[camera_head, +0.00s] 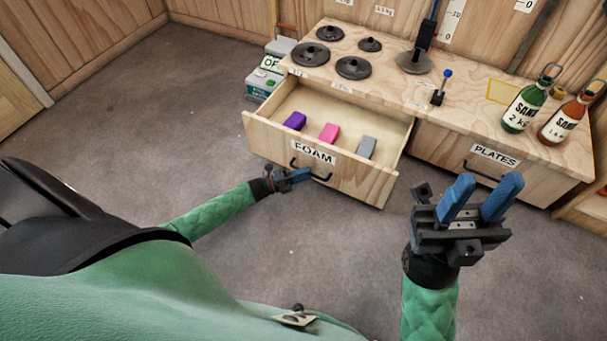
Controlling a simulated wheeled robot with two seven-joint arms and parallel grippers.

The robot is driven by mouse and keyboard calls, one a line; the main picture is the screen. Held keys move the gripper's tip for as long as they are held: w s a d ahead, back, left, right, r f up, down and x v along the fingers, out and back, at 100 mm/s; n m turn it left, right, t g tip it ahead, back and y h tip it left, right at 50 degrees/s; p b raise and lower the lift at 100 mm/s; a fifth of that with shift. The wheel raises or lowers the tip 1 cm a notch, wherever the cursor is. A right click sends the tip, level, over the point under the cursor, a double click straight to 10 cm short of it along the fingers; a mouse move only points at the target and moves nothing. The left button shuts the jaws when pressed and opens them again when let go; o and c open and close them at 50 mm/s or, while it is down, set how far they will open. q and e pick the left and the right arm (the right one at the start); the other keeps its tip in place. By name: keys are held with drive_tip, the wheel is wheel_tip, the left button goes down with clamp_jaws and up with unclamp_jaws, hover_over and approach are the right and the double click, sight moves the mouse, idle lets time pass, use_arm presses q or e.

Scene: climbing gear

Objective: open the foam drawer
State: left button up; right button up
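The foam drawer (347,174), with a front labelled FOAM, is pulled well out of the wooden cabinet. A purple block (295,121), a pink block (329,132) and a grey block (366,147) lie inside it. Its dark handle (322,178) is on the front face. My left gripper (301,175) is at the left part of this handle, fingers over it; whether they are closed around it is too small to tell. My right gripper (480,198) is raised at the right, its blue fingers apart, with nothing between them.
A closed drawer labelled PLATES (450,150) is to the right. Round dark weights (353,68) and green (526,105) and brown (566,120) sand bottles stand on the cabinet top. A grey box (262,82) stands left of the cabinet. The floor in front is clear.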

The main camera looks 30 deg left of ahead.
use_arm(q)
drive_tip(key=p+v, duration=0.1)
drive_tip(key=v, duration=0.7)
drive_tip(key=shift+p, duration=0.4)
idle(0.3)
